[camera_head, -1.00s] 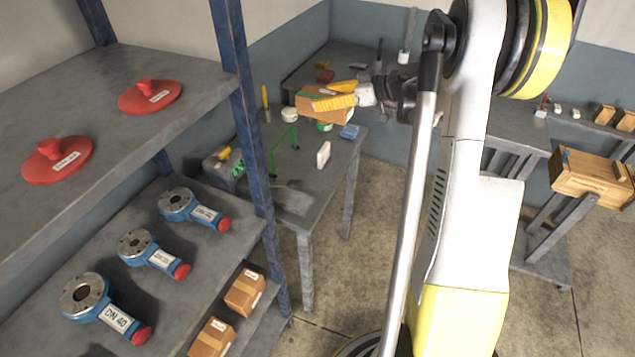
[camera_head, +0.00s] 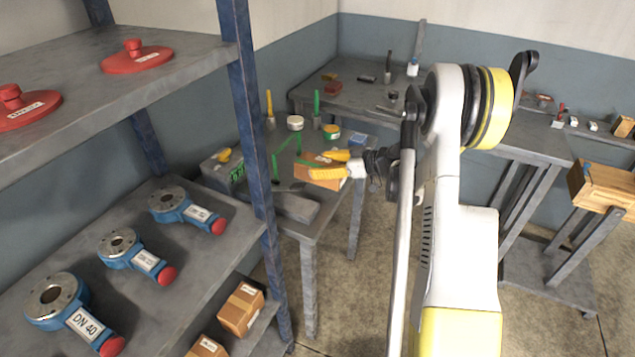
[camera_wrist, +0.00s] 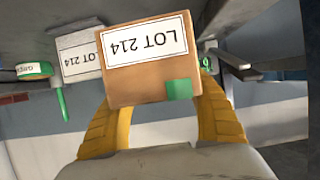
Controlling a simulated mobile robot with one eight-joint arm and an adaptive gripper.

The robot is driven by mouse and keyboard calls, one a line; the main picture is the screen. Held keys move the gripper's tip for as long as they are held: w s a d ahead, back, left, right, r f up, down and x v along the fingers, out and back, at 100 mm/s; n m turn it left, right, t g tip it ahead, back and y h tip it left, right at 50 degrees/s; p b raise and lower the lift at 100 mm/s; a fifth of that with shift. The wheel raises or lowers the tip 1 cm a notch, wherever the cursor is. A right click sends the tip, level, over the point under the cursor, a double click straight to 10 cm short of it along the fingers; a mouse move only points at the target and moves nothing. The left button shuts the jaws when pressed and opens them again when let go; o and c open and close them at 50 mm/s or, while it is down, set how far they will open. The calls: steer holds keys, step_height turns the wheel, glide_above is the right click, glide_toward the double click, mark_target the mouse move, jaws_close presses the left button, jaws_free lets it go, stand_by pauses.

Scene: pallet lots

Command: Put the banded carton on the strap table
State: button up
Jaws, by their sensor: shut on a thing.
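The banded carton (camera_head: 312,172) is a brown box with a green band patch. In the wrist view the carton (camera_wrist: 150,65) carries a white LOT 214 label, upside down in the picture. My gripper (camera_head: 335,165) is shut on it, with a yellow finger on each side. The carton appears over the grey strap table (camera_head: 328,200), near its middle; I cannot tell whether it touches the top. A green strap (camera_head: 275,165) stands up in an arch left of the carton. The carton and fingers hide part of the tabletop.
On the table stand a white roll (camera_head: 295,122), a green-and-yellow roll (camera_head: 331,130), a blue item (camera_head: 357,139) and upright yellow and green handles. A grey box (camera_head: 215,168) sits at its left. The shelf rack post (camera_head: 250,130) stands close in front on the left.

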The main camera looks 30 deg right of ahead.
steer(key=shift+x, duration=0.8)
steer(key=shift+s+f+b, duration=0.1)
steer(key=shift+f+b, duration=1)
steer(key=shift+f, duration=0.95)
steer(key=shift+f, duration=0.2)
steer(key=o, duration=1)
